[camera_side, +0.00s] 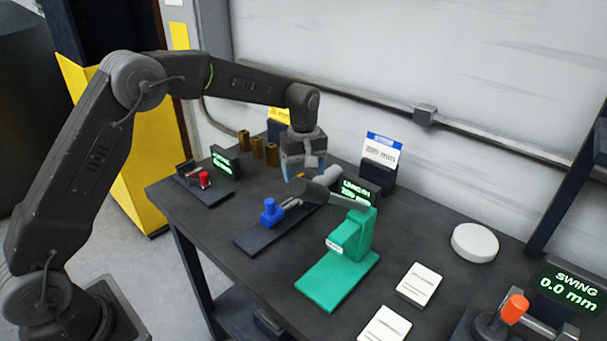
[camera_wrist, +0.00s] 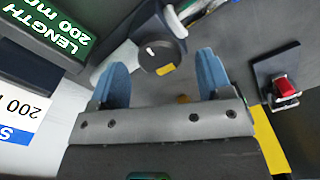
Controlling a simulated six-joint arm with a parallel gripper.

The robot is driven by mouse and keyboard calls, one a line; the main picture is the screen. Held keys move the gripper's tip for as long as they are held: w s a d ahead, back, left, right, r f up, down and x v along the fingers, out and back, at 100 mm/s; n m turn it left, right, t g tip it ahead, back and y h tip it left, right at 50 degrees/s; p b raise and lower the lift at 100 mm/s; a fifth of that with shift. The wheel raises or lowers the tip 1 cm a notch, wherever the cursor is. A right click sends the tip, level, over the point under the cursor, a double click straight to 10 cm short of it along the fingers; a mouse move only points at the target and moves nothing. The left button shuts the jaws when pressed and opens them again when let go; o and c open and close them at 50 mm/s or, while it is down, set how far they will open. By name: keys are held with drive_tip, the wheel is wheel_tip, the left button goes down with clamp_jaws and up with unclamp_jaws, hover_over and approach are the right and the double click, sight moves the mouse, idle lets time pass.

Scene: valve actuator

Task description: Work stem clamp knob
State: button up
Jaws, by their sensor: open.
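A dark round knob (camera_wrist: 160,57) with a yellow mark shows in the wrist view, just beyond the gap between my fingertips. It sits on a grey shaft-like part; no label names it as the stem clamp knob. Contact with the knob cannot be told.
A blue knob (camera_side: 270,213) stands on a dark base left of the green stand. A display (camera_side: 357,191) reads LENGTH 200 mm. A red-knobbed fixture (camera_side: 205,180) is farther left. Brown cylinders (camera_side: 257,147) and a 200 mm card (camera_side: 381,150) stand behind. A white disc (camera_side: 474,242) lies right.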

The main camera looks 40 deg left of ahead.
drive_tip(key=shift+f, duration=0.75)
drive_tip(key=shift+c, duration=0.3)
drive_tip(key=c, duration=0.9)
drive_tip(key=shift+o, duration=0.2)
